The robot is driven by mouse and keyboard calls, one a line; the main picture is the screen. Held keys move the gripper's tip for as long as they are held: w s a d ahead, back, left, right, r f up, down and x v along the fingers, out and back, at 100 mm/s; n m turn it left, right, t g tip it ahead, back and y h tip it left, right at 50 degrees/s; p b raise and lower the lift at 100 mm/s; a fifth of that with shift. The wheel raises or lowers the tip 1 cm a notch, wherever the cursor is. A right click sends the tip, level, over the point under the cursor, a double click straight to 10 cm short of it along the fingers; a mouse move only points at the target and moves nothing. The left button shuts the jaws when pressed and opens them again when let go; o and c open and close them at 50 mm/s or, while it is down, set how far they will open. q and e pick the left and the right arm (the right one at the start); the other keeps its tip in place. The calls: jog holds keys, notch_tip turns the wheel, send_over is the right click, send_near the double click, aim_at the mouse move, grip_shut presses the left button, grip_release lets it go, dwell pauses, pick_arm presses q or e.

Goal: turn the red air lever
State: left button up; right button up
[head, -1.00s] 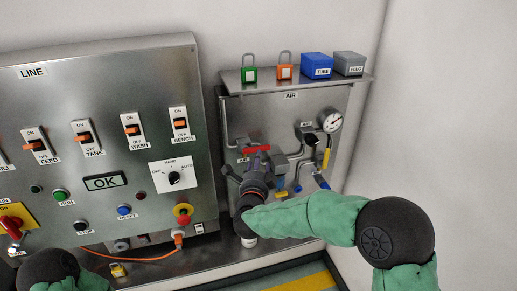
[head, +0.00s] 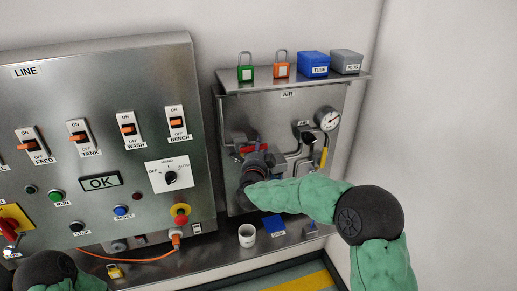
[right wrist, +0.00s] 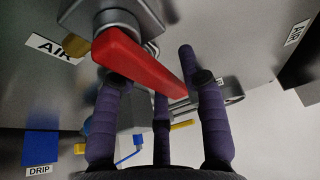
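The red air lever (head: 250,148) is on the steel air panel (head: 230,199), partly hidden behind my right gripper (head: 262,162) in the head view. In the right wrist view the lever (right wrist: 140,62) slants from its round hub at upper left down to the right. My right gripper (right wrist: 157,75) has its purple fingers spread apart, with the lever lying across between the fingertips. The right finger is close to the lever's free end; I cannot tell if they touch. My left gripper is out of the head view; only part of my left arm shows at lower left.
A pressure gauge (head: 327,118) and a yellow handle (head: 323,157) are right of the lever. A shelf (head: 300,81) above holds padlocks and boxes. The LINE panel (head: 95,100) stands close on the left. A white cup (head: 247,236) and blue box (head: 273,225) stand below.

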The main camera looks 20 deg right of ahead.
grip_shut()
jog(key=n+b, duration=0.1)
jog(key=r+n+t+b, duration=0.1)
jog(key=n+b, duration=0.1)
jog(key=shift+r+n+t, duration=0.2)
jog(key=shift+n+t, duration=0.1)
jog(key=n+b, duration=0.1)
jog(key=r+n+t+b, duration=0.1)
jog(key=n, duration=0.1)
jog(key=a+r+n+y+b, duration=0.1)
jog(key=n, duration=0.1)
jog(key=shift+t, duration=0.4)
jog(key=n+y+b, duration=0.1)
jog(key=n, duration=0.1)
jog(key=a+r+n+t+b, duration=0.1)
jog(key=n, duration=0.2)
jog(key=a+n+y+b, duration=0.1)
jog(key=n, duration=0.1)
jog(key=shift+r+n+t+y, duration=0.3)
jog(key=shift+t, duration=0.1)
jog(key=shift+a+r+n+y+b, duration=0.1)
jog(key=shift+a+n+y+b, duration=0.35)
jog(key=shift+n, duration=0.6)
jog(key=shift+a+r+n+y+b, duration=0.2)
jog(key=shift+n+y+b, duration=0.2)
jog(key=shift+n+y, duration=0.55)
jog(key=shift+a+r+n+y+b, duration=0.1)
jog(key=shift+a+n+y+b, duration=0.3)
jog(key=shift+n, duration=0.8)
